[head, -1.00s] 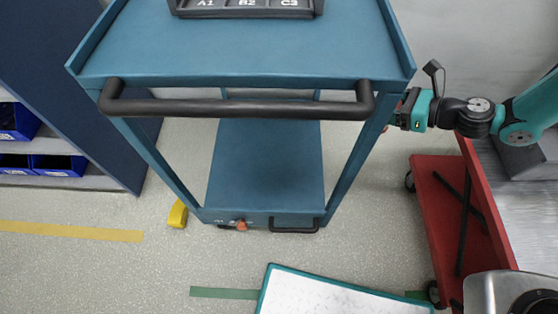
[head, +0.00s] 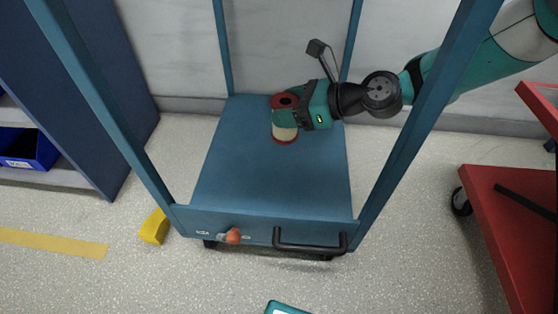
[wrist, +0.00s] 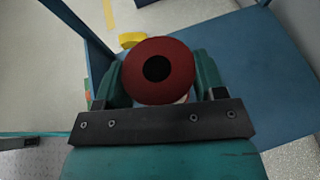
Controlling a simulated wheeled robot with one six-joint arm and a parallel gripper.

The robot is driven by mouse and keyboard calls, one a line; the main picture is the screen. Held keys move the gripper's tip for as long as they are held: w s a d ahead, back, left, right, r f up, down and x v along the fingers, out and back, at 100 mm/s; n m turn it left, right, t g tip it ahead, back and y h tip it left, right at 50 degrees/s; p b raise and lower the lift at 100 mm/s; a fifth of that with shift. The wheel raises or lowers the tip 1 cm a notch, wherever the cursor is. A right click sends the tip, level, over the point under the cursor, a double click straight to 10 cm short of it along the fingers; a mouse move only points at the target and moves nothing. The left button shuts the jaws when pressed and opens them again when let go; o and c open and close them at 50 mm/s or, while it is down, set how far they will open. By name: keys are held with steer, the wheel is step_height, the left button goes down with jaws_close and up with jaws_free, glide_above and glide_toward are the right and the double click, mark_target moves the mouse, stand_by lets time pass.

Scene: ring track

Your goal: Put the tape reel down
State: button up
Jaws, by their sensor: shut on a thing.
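The tape reel (head: 284,103) has dark red end discs and a pale middle, and it stands upright at the back of the cart's blue lower shelf (head: 270,180). My gripper (head: 293,118) reaches in from the right and is shut on the reel. In the wrist view the reel's red top disc (wrist: 177,64) with its dark hole sits between the two teal fingers (wrist: 158,82). The reel's lower disc looks to be at or just above the shelf; I cannot tell if it touches.
Blue cart posts (head: 425,130) stand close to my arm. A yellow block (head: 155,227) lies on the floor at the left. A red cart (head: 505,215) stands at the right. The front of the shelf is clear.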

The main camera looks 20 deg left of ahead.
step_height(320, 180, down, 20)
steer(key=b, duration=1.3)
steer(key=shift+b, duration=0.35)
steer(key=shift+r, duration=0.15)
steer(key=o, duration=1.1)
steer(key=shift+p+v, duration=4.7)
steer(key=shift+v, duration=1.25)
